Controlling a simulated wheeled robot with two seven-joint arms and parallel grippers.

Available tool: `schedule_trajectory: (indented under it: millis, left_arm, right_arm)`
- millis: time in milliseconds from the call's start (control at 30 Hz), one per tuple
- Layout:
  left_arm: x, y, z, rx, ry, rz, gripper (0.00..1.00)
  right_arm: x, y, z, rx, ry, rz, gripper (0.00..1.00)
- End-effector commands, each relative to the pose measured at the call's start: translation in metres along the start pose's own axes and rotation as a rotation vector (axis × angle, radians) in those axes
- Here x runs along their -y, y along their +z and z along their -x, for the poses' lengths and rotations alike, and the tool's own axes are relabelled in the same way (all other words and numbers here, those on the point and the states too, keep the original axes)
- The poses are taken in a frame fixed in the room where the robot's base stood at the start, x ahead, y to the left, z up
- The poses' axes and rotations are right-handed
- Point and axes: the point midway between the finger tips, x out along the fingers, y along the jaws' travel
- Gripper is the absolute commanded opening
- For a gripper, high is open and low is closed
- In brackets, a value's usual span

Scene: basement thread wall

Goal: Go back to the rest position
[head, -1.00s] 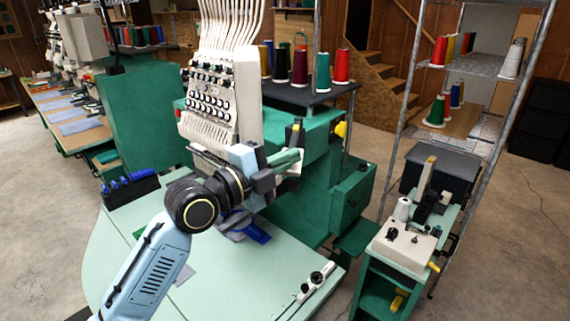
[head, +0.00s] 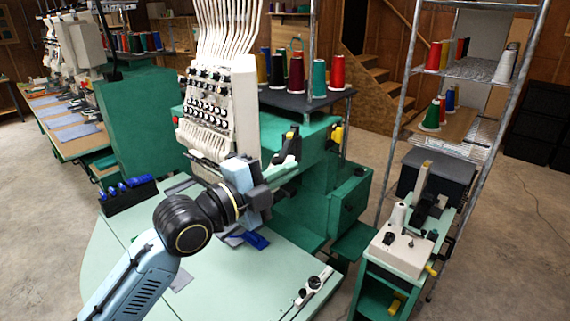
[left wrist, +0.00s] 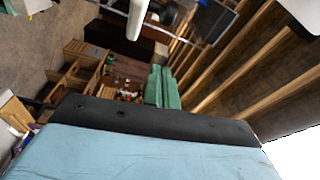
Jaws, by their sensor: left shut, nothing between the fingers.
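My left gripper (head: 284,181) is in front of the white multi-needle head (head: 218,105) of the green embroidery machine, above the pale green table (head: 145,225). In the left wrist view its two green fingers (left wrist: 163,88) lie side by side, shut with nothing between them. My left arm reaches in from the lower left of the head view. My right gripper is not in view.
A blue item (head: 257,240) lies on the table below my left wrist. A black holder with blue items (head: 128,190) stands at the table's left edge. Thread cones (head: 319,78) stand behind the head. A small white-topped machine (head: 402,252) and a metal shelf (head: 470,68) are at right.

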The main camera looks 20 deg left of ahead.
Motion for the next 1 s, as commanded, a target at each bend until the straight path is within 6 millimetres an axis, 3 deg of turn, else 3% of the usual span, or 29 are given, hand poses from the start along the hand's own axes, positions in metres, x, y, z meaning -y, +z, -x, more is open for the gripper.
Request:
schedule_trajectory:
  millis: [100,333,733,867,967,1000]
  left_arm:
    - [-0.007,0.004,0.026,-0.001,0.007,-0.003,0.0]
    - [-0.005,0.009,0.062,-0.001,0.006,0.001,0.0]
    - [-0.007,0.011,0.078,0.005,0.015,0.021,0.0]
    - [-0.048,0.014,0.083,0.076,0.11,0.166,0.0]
    - [-0.108,0.017,0.1,0.216,0.247,0.392,0.0]
    - [-0.137,0.017,0.111,0.295,0.309,0.5,0.0]
  right_arm:
    - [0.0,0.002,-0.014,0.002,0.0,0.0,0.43]
    - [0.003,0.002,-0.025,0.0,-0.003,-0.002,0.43]
    - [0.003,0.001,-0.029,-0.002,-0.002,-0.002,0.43]
    - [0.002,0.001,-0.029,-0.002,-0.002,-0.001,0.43]
    - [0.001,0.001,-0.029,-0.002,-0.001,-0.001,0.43]
    - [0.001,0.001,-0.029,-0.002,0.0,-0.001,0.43]
